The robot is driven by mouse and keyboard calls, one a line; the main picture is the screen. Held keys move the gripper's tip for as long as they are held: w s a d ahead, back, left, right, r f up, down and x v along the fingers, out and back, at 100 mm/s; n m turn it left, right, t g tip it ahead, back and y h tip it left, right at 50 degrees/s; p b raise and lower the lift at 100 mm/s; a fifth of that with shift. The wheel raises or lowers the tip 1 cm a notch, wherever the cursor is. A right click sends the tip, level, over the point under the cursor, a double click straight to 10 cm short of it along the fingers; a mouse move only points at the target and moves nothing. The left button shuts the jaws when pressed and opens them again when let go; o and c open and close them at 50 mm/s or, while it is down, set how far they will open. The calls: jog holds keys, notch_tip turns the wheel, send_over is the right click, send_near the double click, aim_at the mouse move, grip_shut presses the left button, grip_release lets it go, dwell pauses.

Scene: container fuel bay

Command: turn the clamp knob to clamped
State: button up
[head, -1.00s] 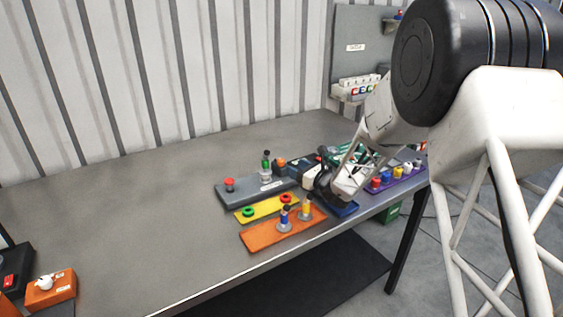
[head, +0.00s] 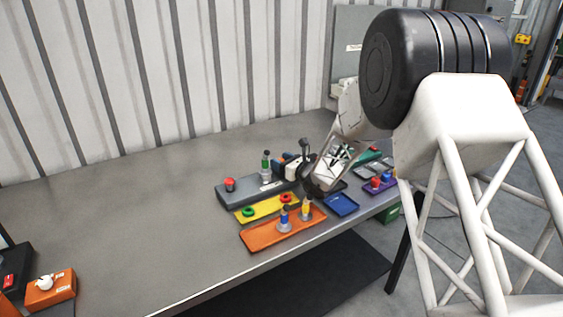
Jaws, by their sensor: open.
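The only clear knob is a white one (head: 45,282) on an orange box (head: 62,292) at the lower left of the head view. A grey fixture (head: 237,196) on the bench carries a red button (head: 229,184) and a green-topped post (head: 265,166). My gripper (head: 309,187) is open, small and dark, by the grey fixture's right end, far from the orange box. I cannot tell whether it touches anything.
A yellow plate (head: 265,208) with green and red rings lies before the fixture. The left and middle of the bench (head: 130,215) are clear.

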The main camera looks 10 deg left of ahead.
jog(key=c, duration=0.9)
jog(key=shift+n+g+y, duration=0.4)
jog(key=shift+n+g, duration=0.1)
jog(key=shift+g, duration=0.2)
jog(key=n+g, duration=0.3)
jog(key=g, duration=0.1)
jog(key=n+g+y, duration=0.1)
jog(key=n+g, duration=0.1)
jog(key=g, duration=0.2)
jog(key=shift+w+n+g+y, duration=0.2)
jog(key=shift+n+g+y, duration=0.1)
jog(key=shift+n+g, duration=0.1)
jog(key=n+g+h, duration=0.1)
jog(key=n+g, duration=0.1)
jog(key=g, duration=0.1)
jog(key=n+g+h, duration=0.1)
jog(key=n+g, duration=0.2)
jog(key=g, duration=0.1)
jog(key=shift+g, duration=0.3)
jog(key=shift+h, duration=0.3)
jog(key=o, duration=0.9)
